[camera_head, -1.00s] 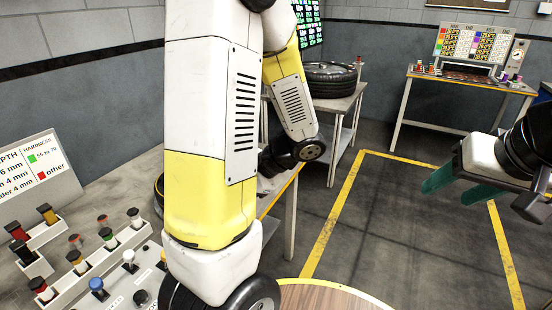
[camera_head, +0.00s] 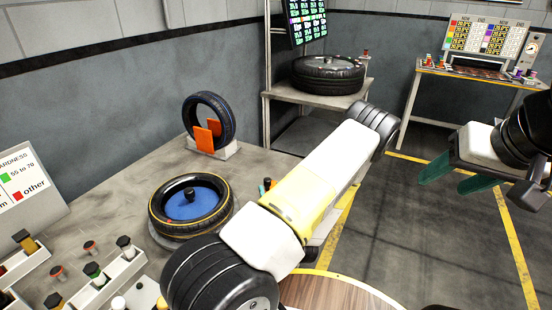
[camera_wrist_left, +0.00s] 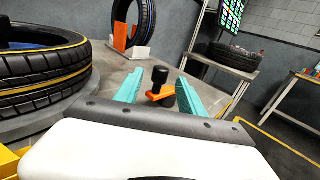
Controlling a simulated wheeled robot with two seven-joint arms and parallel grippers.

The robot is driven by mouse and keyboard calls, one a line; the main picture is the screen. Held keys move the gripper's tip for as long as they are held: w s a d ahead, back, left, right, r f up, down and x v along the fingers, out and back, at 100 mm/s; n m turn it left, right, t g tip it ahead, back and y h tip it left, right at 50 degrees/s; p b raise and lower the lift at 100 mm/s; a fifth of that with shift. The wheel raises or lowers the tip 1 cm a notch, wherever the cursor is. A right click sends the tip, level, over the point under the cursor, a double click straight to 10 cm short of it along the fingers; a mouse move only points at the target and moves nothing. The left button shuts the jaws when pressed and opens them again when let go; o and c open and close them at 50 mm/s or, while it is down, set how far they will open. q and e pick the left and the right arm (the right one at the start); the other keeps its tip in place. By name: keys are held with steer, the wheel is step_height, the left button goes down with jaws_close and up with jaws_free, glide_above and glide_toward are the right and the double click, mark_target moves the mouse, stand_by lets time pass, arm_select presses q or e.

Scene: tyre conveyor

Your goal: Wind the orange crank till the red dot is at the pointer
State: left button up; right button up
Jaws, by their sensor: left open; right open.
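The orange crank (camera_wrist_left: 161,95) shows in the left wrist view, an orange arm with a black upright knob. In the head view only a small orange bit (camera_head: 273,183) shows beside my arm. My left gripper (camera_wrist_left: 160,78) is open, its teal fingers on either side of the crank in the picture; I cannot tell whether they touch it. In the head view my left arm mostly hides this gripper. A tyre with a yellow stripe and blue centre (camera_head: 190,203) lies flat on a round base left of the crank. My right gripper (camera_head: 458,176) is open and empty.
An upright tyre (camera_head: 222,113) with orange plates (camera_head: 203,139) stands at the back of the grey table (camera_head: 120,185). Racks of coloured knobs (camera_head: 105,277) are at lower left. Another tyre (camera_head: 328,75) lies on a farther table. The floor to the right is clear.

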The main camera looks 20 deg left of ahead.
arm_select(q)
steer(key=x, duration=0.8)
steer(key=shift+w+f, duration=0.1)
steer(key=shift+w, duration=0.05)
jaws_close()
